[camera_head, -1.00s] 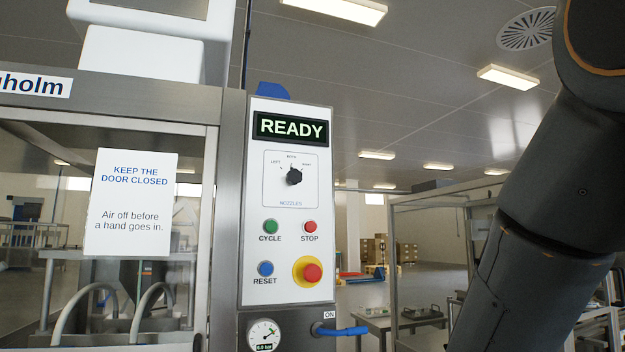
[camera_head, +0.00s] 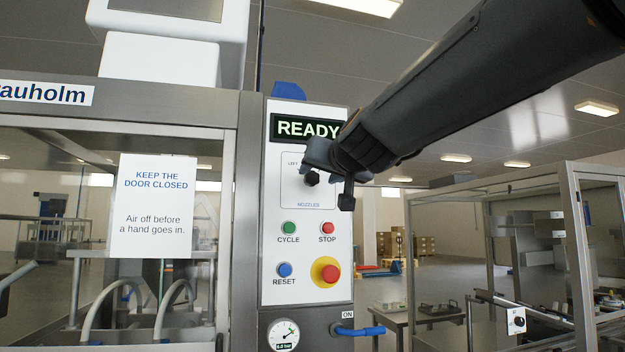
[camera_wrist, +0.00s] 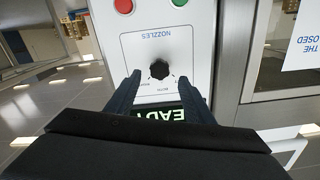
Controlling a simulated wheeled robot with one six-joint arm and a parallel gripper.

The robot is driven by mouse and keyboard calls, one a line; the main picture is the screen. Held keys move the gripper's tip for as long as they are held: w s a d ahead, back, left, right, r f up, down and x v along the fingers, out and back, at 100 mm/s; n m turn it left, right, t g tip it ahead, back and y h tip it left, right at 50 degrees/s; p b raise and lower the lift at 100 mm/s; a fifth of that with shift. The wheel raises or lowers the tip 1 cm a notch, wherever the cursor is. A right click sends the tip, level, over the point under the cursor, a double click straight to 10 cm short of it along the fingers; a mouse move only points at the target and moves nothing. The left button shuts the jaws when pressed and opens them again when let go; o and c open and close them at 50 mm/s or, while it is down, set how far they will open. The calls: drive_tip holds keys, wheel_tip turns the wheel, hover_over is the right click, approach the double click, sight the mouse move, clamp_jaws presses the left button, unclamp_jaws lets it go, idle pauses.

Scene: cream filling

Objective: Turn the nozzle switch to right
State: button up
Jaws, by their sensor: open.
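The nozzle switch is a black knob (camera_head: 311,178) on the white control panel (camera_head: 270,215), under the display. My gripper (camera_head: 332,176) is open in front of the panel, beside and partly over the knob's plate. In the wrist view, which is upside down, the knob (camera_wrist: 159,69) shows between the two spread fingertips of my gripper (camera_wrist: 161,75), with a gap on each side. I cannot tell how far the fingertips are from the panel or exactly where the knob points. My arm hides the BOTH and RIGHT labels in the head view.
Below the knob are the green CYCLE button (camera_head: 289,228), red STOP button (camera_head: 327,227), blue RESET button (camera_head: 284,269) and a red emergency button (camera_head: 330,273). A glass door with a notice (camera_head: 155,207) is at left. The display (camera_head: 297,128) reads READY.

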sight(313, 178)
drive_tip(key=x, duration=0.7)
drive_tip(key=shift+f, duration=0.15)
drive_tip(key=c, duration=1)
